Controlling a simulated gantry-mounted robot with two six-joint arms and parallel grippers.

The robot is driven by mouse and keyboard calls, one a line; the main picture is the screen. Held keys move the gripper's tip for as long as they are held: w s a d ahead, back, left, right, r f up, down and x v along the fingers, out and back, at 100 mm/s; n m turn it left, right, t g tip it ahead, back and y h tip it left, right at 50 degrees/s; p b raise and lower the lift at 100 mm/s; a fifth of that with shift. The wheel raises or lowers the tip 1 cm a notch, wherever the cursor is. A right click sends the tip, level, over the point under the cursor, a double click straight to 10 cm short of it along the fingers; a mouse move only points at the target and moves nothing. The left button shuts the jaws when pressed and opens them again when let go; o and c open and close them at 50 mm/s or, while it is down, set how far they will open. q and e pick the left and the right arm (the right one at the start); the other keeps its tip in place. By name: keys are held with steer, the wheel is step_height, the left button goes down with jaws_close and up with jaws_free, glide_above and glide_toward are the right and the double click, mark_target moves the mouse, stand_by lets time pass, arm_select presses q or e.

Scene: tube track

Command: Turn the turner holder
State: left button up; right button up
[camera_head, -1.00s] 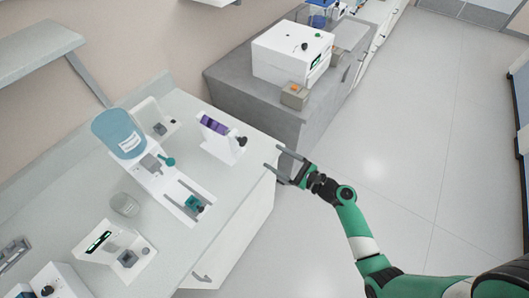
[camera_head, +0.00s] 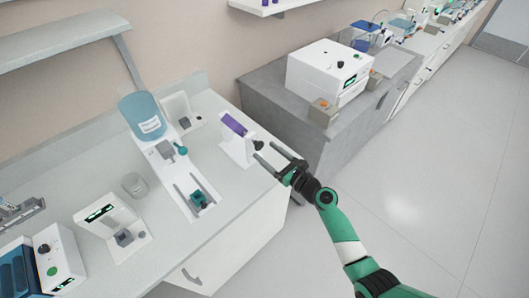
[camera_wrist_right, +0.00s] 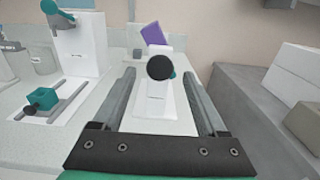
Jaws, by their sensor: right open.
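The turner holder is a white stand (camera_head: 235,151) with a purple tilted piece (camera_head: 233,124) on top and a round black knob (camera_head: 258,145) on its right side. My right gripper (camera_head: 264,150) is open, with its fingertips close to the knob. In the right wrist view, the black knob (camera_wrist_right: 160,67) faces the camera between the two open fingers (camera_wrist_right: 160,75), and nothing is gripped. The purple piece (camera_wrist_right: 153,33) shows behind the knob, and the white base (camera_wrist_right: 156,120) shows below. Whether the fingers touch the knob cannot be told. My left gripper is out of view.
Left of the holder stands a white dispenser with a blue bottle (camera_head: 143,116) and a teal block (camera_head: 199,198) on its rails. A white device (camera_head: 111,225) sits nearer the front. A grey cabinet (camera_head: 290,105) with a white machine (camera_head: 325,66) stands at right. Floor at right is clear.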

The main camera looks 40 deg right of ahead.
steer(key=shift+w, duration=1)
jaws_close()
